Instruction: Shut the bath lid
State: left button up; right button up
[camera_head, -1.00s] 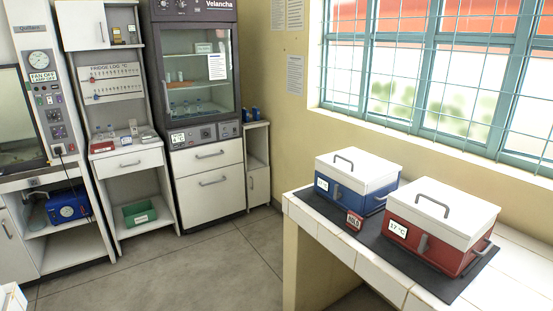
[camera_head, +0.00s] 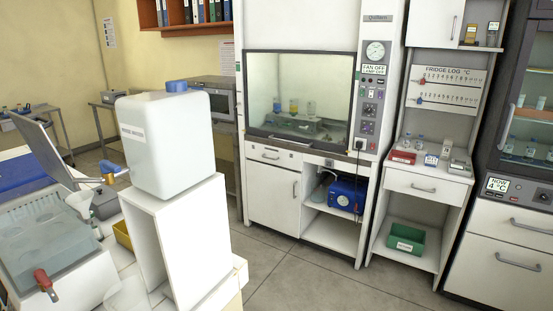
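At the lower left, a pale open-topped tub (camera_head: 15,290) with clear, watery contents stands on a bench; it looks like a bath, though its left part is cut off by the picture edge. A thin grey panel (camera_head: 42,150) stands tilted up behind it and may be its raised lid; I cannot tell whether it is hinged to the tub. A red-handled part (camera_head: 45,284) is at the tub's front. Neither of my grippers is in view.
A white jerrycan with a blue cap (camera_head: 165,145) stands on a white box stand (camera_head: 180,235), right of the tub. A fume hood (camera_head: 300,100), a shelf unit with a green bin (camera_head: 405,240) and open grey floor (camera_head: 310,280) lie beyond.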

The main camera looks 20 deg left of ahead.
aim_at(33, 133)
jog(key=i+l+u, duration=0.1)
jog(key=i+u, duration=0.15)
jog(key=u, duration=0.2)
jog(key=i+l+u, duration=0.15)
jog(key=u, duration=0.3)
jog(key=i+l+u, duration=0.25)
jog(key=u, duration=0.2)
jog(key=i+l+u, duration=0.15)
jog(key=l+u, duration=0.15)
jog(key=u, duration=0.2)
jog(key=l+u, duration=0.3)
jog(key=u, duration=0.15)
jog(key=i+l+u, duration=0.15)
jog(key=l+u, duration=0.25)
jog(key=i+l+u, duration=0.1)
jog(key=l+u, duration=0.25)
jog(key=l, duration=0.2)
